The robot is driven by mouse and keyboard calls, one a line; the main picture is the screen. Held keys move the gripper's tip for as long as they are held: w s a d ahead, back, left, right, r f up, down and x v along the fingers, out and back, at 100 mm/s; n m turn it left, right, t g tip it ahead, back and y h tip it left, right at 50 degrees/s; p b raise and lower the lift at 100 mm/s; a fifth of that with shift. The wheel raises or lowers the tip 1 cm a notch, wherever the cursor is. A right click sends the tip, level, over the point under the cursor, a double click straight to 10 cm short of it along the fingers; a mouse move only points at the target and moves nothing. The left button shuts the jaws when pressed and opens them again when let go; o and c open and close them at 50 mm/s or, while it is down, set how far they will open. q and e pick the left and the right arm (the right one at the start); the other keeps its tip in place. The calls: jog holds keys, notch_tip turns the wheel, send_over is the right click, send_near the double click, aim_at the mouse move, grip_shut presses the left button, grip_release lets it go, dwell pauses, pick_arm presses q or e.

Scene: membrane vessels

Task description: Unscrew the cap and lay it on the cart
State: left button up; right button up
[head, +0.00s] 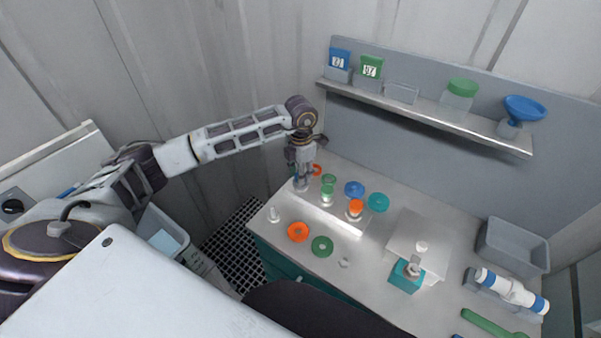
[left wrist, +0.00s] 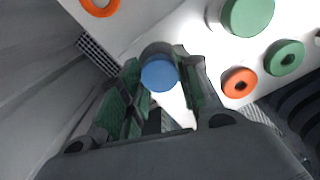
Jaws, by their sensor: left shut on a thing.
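My left gripper (head: 301,184) points down over the back left of the grey cart top (head: 285,262). In the left wrist view, its fingers (left wrist: 160,88) are shut around a round blue cap (left wrist: 160,75). A clear vessel (head: 301,187) shows low at the fingertips in the head view; whether the cap is still seated on it is hidden. Beside it stand a green-capped vessel (head: 327,191) and an orange-capped vessel (head: 355,208). The green cap (left wrist: 248,16) is also in the left wrist view. My right gripper is not in view.
Loose rings lie around: orange (head: 297,232), green (head: 322,246), blue (head: 354,188) and teal (head: 378,202). A shelf (head: 430,113) hangs behind. Small patches between the rings are bare.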

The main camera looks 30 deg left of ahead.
pick_arm(q)
jog(key=o, duration=1.2)
jog(key=shift+c, duration=0.2)
jog(key=shift+r, duration=0.1)
jog(key=shift+r+p, duration=1.1)
jog(key=shift+r, duration=1.1)
